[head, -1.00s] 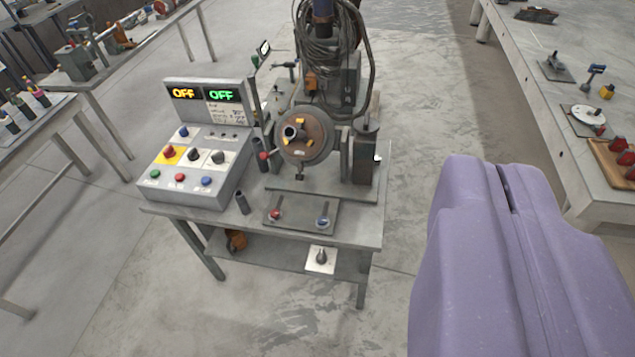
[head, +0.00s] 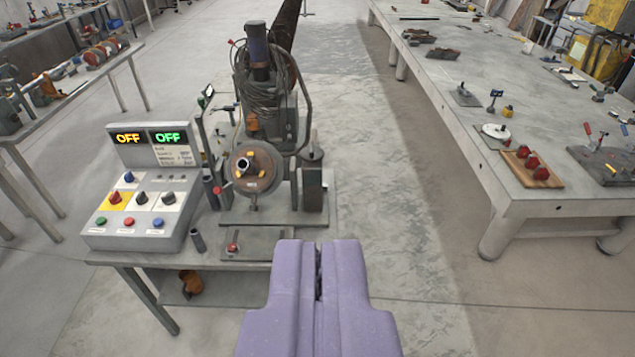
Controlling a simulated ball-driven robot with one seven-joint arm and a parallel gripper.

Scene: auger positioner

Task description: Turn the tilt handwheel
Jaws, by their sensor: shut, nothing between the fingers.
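The positioner machine stands on a grey table (head: 112,259), with a round brownish faceplate (head: 268,183) facing me and cables coiled above it. A darker wheel-like part (head: 313,196) shows edge-on at the machine's right side; I cannot tell whether it is the tilt handwheel. No other part is clearly that handwheel. My purple gripper (head: 318,245) is at the lower middle of the picture, shut and empty. In the picture its tips overlap the table's front right part and hide some of it. I see no contact with the machine.
A control box (head: 140,238) with buttons, knobs and two OFF displays stands on the table's left. A long workbench (head: 462,135) with tools is at right. The floor (head: 385,210) between is clear. Another bench (head: 127,52) is at upper left.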

